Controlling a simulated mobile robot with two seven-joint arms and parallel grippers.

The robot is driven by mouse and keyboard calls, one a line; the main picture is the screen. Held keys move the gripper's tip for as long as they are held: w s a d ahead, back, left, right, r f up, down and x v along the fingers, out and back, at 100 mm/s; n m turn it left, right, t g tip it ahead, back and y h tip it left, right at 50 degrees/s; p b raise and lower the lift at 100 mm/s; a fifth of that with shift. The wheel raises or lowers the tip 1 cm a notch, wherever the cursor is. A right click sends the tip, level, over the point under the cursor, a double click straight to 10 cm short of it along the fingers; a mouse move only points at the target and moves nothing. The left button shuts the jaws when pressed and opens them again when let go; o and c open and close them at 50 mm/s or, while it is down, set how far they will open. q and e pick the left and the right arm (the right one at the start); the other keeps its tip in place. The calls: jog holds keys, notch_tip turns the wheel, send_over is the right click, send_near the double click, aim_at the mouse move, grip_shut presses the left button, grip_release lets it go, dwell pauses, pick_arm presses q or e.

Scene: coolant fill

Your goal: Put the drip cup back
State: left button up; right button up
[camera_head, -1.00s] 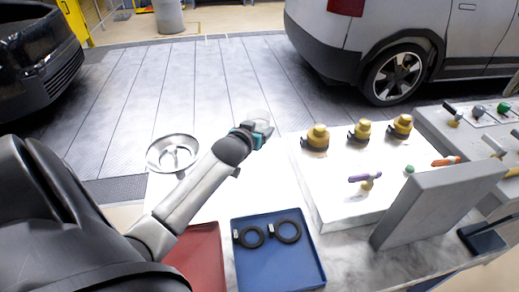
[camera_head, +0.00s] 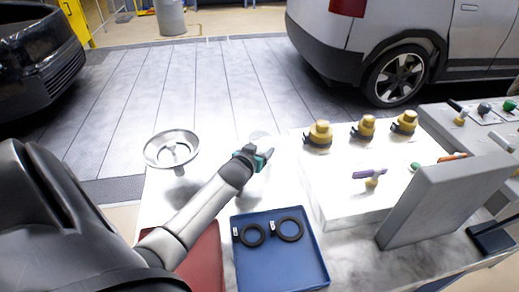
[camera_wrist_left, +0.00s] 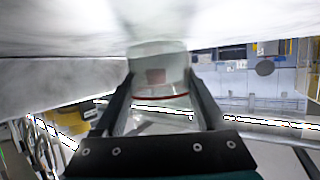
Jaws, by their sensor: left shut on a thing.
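The drip cup is a clear, see-through cup (camera_wrist_left: 160,75) with a red line around it. In the left wrist view it sits between the two fingers of my left gripper (camera_wrist_left: 157,98), which is shut on it. In the head view the cup (camera_head: 259,136) shows faintly just beyond my left gripper (camera_head: 258,156), over the far edge of the white bench (camera_head: 215,190). I cannot tell whether the cup touches the bench. My right gripper is not in view.
A round metal dish on a stand (camera_head: 172,148) is to the left. A blue tray (camera_head: 270,266) holds two black rings. A red tray (camera_head: 203,262) lies beside it. Yellow-capped fittings (camera_head: 319,133) stand on a raised white block to the right, by a grey upright panel (camera_head: 450,195).

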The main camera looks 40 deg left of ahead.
pick_arm(q)
jog(key=o, duration=1.5)
jog(key=shift+f, duration=0.1)
jog(key=shift+s+r, duration=0.1)
jog(key=shift+r, duration=0.1)
jog(key=p+v, duration=0.3)
jog(key=v, duration=0.8)
jog(key=shift+s+d+r, duration=0.1)
jog(key=shift+s+d, duration=0.1)
jog(key=shift+s, duration=0.15)
